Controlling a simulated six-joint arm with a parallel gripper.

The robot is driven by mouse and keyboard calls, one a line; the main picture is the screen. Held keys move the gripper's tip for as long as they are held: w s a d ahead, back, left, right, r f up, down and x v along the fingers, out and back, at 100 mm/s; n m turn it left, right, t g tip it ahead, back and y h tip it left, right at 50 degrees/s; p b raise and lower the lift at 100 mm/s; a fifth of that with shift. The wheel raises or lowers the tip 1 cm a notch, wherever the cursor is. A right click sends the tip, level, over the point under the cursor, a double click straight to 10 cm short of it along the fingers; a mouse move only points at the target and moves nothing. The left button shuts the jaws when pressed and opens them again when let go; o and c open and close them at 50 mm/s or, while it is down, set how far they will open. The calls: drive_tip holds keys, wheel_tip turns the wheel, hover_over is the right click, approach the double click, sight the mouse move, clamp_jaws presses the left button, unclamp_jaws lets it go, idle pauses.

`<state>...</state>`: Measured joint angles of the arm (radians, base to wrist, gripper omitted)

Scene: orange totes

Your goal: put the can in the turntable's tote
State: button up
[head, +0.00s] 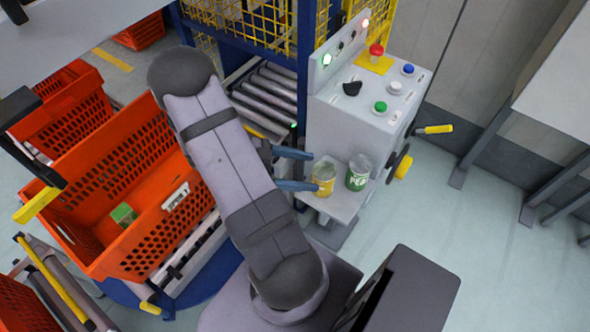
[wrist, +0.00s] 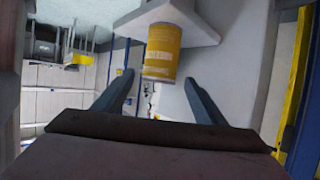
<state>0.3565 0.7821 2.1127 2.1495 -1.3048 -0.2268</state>
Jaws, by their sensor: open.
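A yellow can (head: 324,178) stands on a small grey shelf (head: 345,205) on the side of the control cabinet. A green can (head: 358,172) stands just right of it. My gripper (head: 312,170) is open at the shelf, its two blue fingers pointing right toward the yellow can. In the wrist view the yellow can (wrist: 161,52) is ahead between the open fingers (wrist: 158,85), seemingly just beyond the tips. The large orange tote (head: 130,210) sits on a blue round base (head: 205,290) at the left, with a small green box (head: 124,214) inside.
The control cabinet (head: 365,110) has buttons, a lever and yellow-handled knobs near the cans. A roller conveyor (head: 268,95) lies behind my arm. More orange totes (head: 62,115) stand at the left.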

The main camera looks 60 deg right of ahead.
drive_tip(key=shift+v, duration=1.3)
